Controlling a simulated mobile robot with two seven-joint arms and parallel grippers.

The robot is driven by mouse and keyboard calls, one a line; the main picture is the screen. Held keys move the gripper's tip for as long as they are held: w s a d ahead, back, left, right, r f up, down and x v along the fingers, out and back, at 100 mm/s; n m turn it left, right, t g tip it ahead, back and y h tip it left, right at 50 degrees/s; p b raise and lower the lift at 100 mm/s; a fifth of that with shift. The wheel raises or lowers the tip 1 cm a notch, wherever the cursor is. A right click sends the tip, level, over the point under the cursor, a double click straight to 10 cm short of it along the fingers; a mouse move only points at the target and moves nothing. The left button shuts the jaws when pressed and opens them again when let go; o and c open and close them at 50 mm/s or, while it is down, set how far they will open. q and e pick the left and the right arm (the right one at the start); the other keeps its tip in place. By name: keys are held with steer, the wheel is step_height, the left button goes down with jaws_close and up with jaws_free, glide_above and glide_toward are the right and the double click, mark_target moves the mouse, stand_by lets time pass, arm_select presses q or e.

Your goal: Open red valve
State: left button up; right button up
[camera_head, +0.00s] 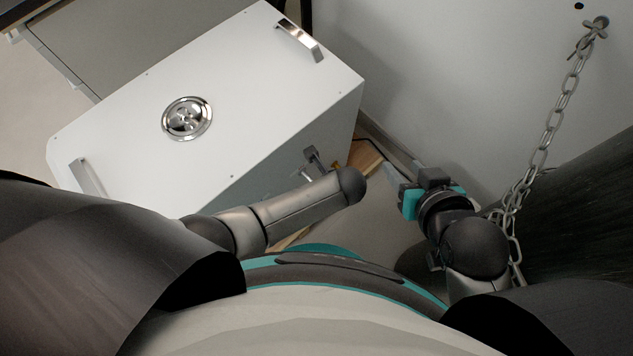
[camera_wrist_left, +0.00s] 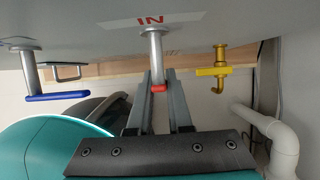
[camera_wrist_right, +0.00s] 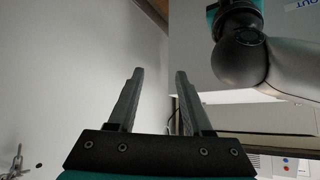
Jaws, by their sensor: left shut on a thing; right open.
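The red valve (camera_wrist_left: 158,88) is in the left wrist view, on a grey metal pipe coming from the white box under the red IN label (camera_wrist_left: 149,20). Only its red end shows; the rest of the handle is hidden between the fingers. My left gripper (camera_wrist_left: 161,76) is shut on it, one finger on each side. In the head view my left arm hides most of the valve side of the box. My right gripper (camera_wrist_right: 158,73) is open and empty; in the head view it is right of the box (camera_head: 432,192).
A blue-handled valve (camera_wrist_left: 58,96) is left of the red one, and a yellow valve (camera_wrist_left: 221,71) is right of it. A white pipe (camera_wrist_left: 285,145) stands at the right. The white box (camera_head: 130,125) has a round lid fitting (camera_head: 187,118). A chain (camera_head: 555,118) hangs by the right wall.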

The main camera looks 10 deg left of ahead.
arm_select(q)
jaws_close()
steer(key=shift+t+p, duration=0.3)
steer(key=shift+p, duration=0.1)
steer(key=shift+w+d+n+t+h+p, duration=0.15)
steer(key=shift+n+t+h+p, duration=0.15)
steer(key=shift+t+h+p, duration=0.55)
steer(key=shift+w+t+h, duration=0.1)
steer(key=shift+t+h, duration=0.25)
arm_select(e)
steer(key=s+d+g+h, duration=0.2)
steer(key=s+d+g, duration=0.2)
steer(key=d, duration=0.1)
arm_select(q)
steer(key=shift+t, duration=0.3)
steer(key=shift+w+d+r+n+t+h+b, duration=0.1)
steer(key=shift+w+d+n+t+h+b, duration=0.1)
steer(key=shift+t+h+b, duration=0.25)
steer(key=shift+w+d+r+n+t+h+b, duration=0.1)
steer(key=shift+n+t+h+b, duration=0.1)
steer(key=shift+t+h+b, duration=0.25)
arm_select(e)
steer(key=shift+w+a+t+y, duration=0.5)
steer(key=shift+w+a+t, duration=0.75)
steer(key=shift+a, duration=0.25)
